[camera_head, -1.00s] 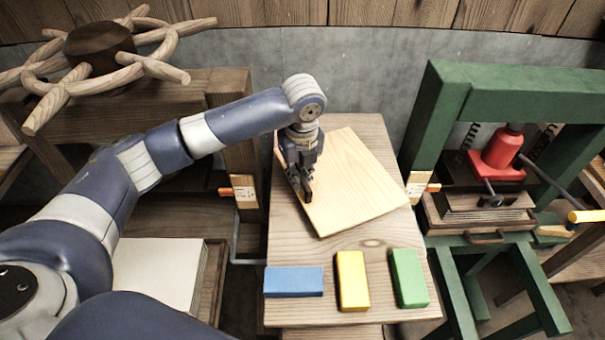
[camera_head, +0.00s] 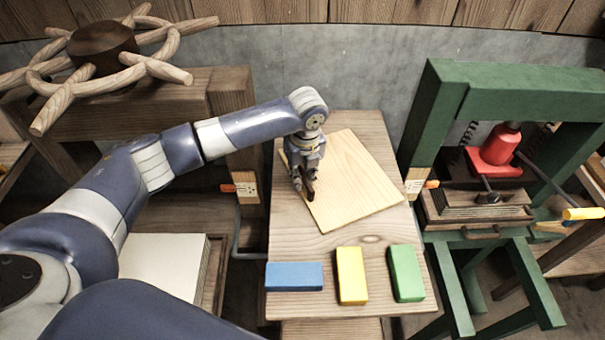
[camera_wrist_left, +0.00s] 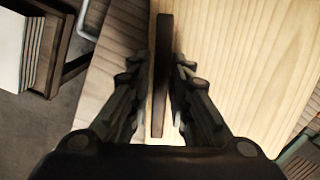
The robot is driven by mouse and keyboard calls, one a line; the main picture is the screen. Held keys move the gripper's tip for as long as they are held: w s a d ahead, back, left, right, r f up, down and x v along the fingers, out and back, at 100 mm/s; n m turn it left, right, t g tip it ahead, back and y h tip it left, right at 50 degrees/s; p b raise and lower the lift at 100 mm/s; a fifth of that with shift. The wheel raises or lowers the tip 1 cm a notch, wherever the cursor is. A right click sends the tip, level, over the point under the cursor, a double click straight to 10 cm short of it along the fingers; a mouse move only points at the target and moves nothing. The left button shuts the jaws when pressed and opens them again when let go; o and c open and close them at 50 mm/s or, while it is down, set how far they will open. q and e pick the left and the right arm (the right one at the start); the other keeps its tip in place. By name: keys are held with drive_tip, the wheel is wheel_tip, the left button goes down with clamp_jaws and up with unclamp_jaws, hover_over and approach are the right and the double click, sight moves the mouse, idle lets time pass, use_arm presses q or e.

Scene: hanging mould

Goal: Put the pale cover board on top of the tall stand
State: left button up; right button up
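The pale cover board (camera_head: 350,180) lies tilted in plan on the wooden top of the middle stand (camera_head: 300,238), apparently flat. A narrow dark bar stands out near the board's left edge; it shows clearly in the left wrist view (camera_wrist_left: 162,70). My left gripper (camera_head: 306,190) is over that edge of the board. In the left wrist view its fingers (camera_wrist_left: 160,85) are apart on either side of the bar, with pale wood visible in the gaps. The board's underside is hidden. My right gripper is not in view.
A blue block (camera_head: 294,276), a yellow block (camera_head: 351,275) and a green block (camera_head: 406,272) lie along the stand's front. A green press frame (camera_head: 435,120) with a red jack (camera_head: 495,148) stands right. A spoked wooden wheel (camera_head: 102,48) is left, above pale sheets (camera_head: 165,262).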

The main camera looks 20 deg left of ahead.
use_arm(q)
drive_tip(key=shift+r, duration=0.1)
wheel_tip(320, 180, up, 12)
drive_tip(key=s+d+b, duration=0.1)
drive_tip(key=b, duration=0.1)
idle(0.5)
drive_tip(key=shift+s, duration=0.1)
